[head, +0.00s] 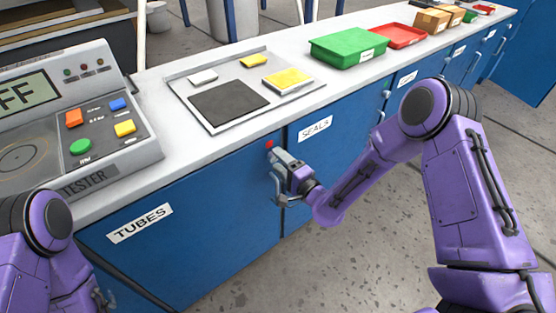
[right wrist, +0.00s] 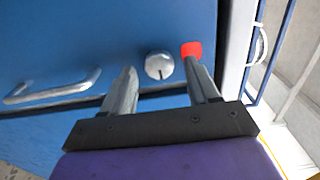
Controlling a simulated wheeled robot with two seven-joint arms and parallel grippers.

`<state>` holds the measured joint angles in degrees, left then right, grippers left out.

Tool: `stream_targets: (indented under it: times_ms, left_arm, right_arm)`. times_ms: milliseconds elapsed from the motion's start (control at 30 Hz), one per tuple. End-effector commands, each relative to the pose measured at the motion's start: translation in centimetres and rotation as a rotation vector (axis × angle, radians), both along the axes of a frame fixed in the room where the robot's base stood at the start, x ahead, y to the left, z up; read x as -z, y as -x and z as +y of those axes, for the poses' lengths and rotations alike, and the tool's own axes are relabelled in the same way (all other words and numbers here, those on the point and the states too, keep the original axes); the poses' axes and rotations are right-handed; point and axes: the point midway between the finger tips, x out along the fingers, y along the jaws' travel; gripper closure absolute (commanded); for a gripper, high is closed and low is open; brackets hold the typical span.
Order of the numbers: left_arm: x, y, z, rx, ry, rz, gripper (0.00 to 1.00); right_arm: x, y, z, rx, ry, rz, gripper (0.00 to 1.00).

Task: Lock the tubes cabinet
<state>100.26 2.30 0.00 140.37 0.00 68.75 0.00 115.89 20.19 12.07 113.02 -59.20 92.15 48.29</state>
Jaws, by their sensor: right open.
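The blue TUBES cabinet door (head: 190,215) is under the counter, with a white label (head: 140,223), and looks shut. In the right wrist view its round silver lock knob (right wrist: 159,65) has a dark mark on its lower part. A red indicator (right wrist: 191,49) sits beside the knob; it also shows in the head view (head: 269,144). A metal handle (right wrist: 55,88) is on the same door. My right gripper (right wrist: 160,72) is open, its fingers on either side of the knob in the picture; contact cannot be told. Part of my left gripper (head: 104,299) shows at the lower left, its jaws unclear.
The SEALS cabinet (head: 330,130) adjoins on the right. On the counter are a tester (head: 70,135), a grey tray (head: 205,124) with pads, a green bin (head: 348,46), a red tray (head: 400,36) and boxes. The floor (head: 360,235) before the cabinets is clear.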

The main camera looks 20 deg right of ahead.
Motion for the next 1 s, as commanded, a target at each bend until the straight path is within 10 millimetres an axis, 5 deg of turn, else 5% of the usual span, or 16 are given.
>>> stream_targets:
  times_ms: [200,400,1000]
  left_arm:
    - [1.0,0.0,0.0,0.000,0.000,0.000,0.38]
    - [1.3,0.0,0.0,0.000,0.000,0.000,0.38]
    - [1.3,0.0,0.0,0.000,0.000,0.000,0.38]
  right_arm:
    - [0.2,5.0,-1.9,0.003,-0.002,0.003,0.40]
    - [0.1,7.9,-3.0,0.003,-0.002,0.002,0.40]
    - [0.2,8.4,-3.0,-0.004,0.038,-0.006,0.40]
